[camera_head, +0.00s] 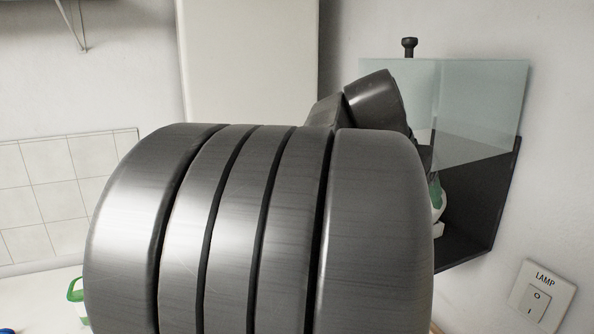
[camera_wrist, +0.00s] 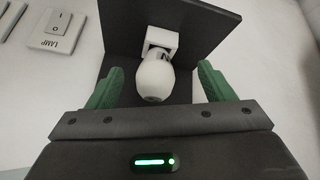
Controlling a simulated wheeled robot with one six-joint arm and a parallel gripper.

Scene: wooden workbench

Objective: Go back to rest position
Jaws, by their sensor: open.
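My gripper (camera_wrist: 160,68) is open, with one green finger on each side of a white bulb (camera_wrist: 154,80). Gaps show between the bulb and both fingers in the wrist view. The bulb sits in a white socket (camera_wrist: 161,40) inside a dark box (camera_wrist: 118,30). In the head view my dark arm fills the middle and hides most of the gripper. Only a bit of green finger (camera_head: 436,190) shows beside the arm, inside the box.
The dark box (camera_head: 480,205) on the wall has a raised clear glass panel (camera_head: 485,95) with a dark knob (camera_head: 409,46). A LAMP switch (camera_head: 542,293) is at lower right. A green and white item (camera_head: 76,291) stands at lower left. A tall pale cabinet (camera_head: 248,60) is behind my arm.

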